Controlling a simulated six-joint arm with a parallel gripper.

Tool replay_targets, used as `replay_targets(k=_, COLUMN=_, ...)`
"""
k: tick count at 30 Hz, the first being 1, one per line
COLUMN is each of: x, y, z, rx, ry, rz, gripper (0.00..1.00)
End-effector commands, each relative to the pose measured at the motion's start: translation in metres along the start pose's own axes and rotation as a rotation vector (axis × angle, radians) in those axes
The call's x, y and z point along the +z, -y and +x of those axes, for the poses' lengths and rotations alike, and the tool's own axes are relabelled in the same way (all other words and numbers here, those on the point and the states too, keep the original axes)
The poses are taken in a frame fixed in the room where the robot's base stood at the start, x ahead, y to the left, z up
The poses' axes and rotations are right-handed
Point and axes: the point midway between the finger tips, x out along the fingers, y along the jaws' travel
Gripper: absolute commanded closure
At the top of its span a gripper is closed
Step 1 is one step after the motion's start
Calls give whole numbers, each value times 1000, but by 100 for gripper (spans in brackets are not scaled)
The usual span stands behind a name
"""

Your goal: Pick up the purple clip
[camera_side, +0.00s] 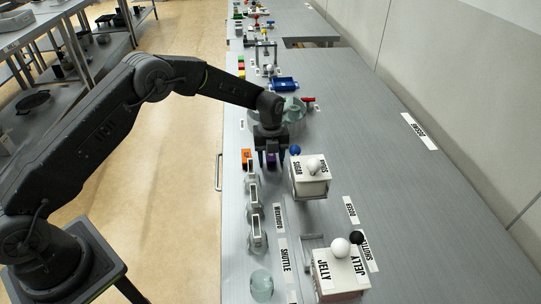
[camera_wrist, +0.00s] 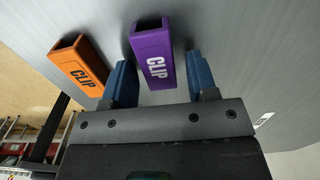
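The purple clip (camera_wrist: 156,58), a block with a white "CLIP" label, lies on the grey bench. In the wrist view it lies between the two blue fingers of my gripper (camera_wrist: 161,80). A gap shows on the right side of the clip; the left finger is very close to it, and I cannot tell if they touch. In the side view my gripper (camera_side: 271,158) points down at the bench, with the purple clip (camera_side: 271,161) partly hidden between its fingers. An orange clip (camera_wrist: 79,65) lies just left of the left finger.
In the side view the orange clip (camera_side: 246,155) is left of my gripper. A white SUGAR box (camera_side: 310,183) with a white knob stands close on the right, with a blue ball (camera_side: 295,150) beside it. Labelled metal holders (camera_side: 254,205) stand in front.

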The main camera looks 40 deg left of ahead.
Motion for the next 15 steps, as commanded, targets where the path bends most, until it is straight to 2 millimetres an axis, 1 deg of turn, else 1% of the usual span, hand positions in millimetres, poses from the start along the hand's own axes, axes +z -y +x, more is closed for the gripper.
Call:
replay_targets(k=1, x=0, y=0, z=0, rx=0, ry=0, rz=0, gripper=52)
replay_targets(k=2, x=0, y=0, z=0, rx=0, ry=0, rz=0, gripper=55)
replay_targets(k=13, x=0, y=0, z=0, rx=0, ry=0, rz=0, gripper=90)
replay_targets(k=15, x=0, y=0, z=0, rx=0, ry=0, rz=0, gripper=92)
